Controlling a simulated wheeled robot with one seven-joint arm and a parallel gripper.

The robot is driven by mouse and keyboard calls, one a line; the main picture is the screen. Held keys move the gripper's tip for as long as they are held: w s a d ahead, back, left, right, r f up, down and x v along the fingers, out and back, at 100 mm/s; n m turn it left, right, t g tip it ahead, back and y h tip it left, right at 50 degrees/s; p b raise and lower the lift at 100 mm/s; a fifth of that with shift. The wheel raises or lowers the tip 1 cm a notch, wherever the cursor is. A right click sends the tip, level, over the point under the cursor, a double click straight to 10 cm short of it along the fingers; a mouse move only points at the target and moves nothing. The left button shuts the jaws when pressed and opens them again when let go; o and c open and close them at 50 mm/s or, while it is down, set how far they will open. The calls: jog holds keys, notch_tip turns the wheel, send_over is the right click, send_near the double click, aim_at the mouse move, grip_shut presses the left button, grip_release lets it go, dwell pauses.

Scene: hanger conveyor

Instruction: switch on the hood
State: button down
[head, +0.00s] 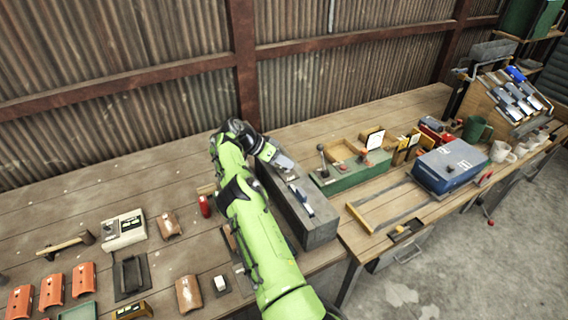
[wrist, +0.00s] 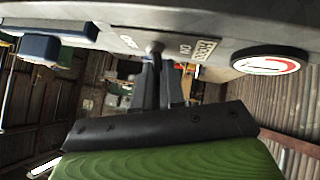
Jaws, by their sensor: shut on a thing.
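The long grey box (head: 312,226) stands on the bench. In the wrist view its grey panel (wrist: 225,20) fills the top, with the picture turned over. A small dark switch lever (wrist: 155,48) sticks out of the panel between an OFF label (wrist: 130,41) and ON and HOOD labels (wrist: 205,50). My gripper (wrist: 161,68) is shut on the lever, with the dark fingers close around its end. Which way the lever leans is hard to tell. In the head view my gripper (head: 284,162) is at the far end of the box, and the lever is hidden.
A round gauge (wrist: 268,62) sits beside the labels. A green box with levers (head: 352,174) and a blue box (head: 450,165) stand right. A red can (head: 205,206) and orange covers (head: 53,290) lie left. The corrugated wall (head: 340,75) is behind.

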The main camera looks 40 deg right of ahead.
jog(key=shift+s+d, duration=0.1)
jog(key=c, duration=1.5)
grip_release()
jog(key=shift+d, duration=0.1)
notch_tip(320, 180, up, 10)
jog(key=p, duration=0.3)
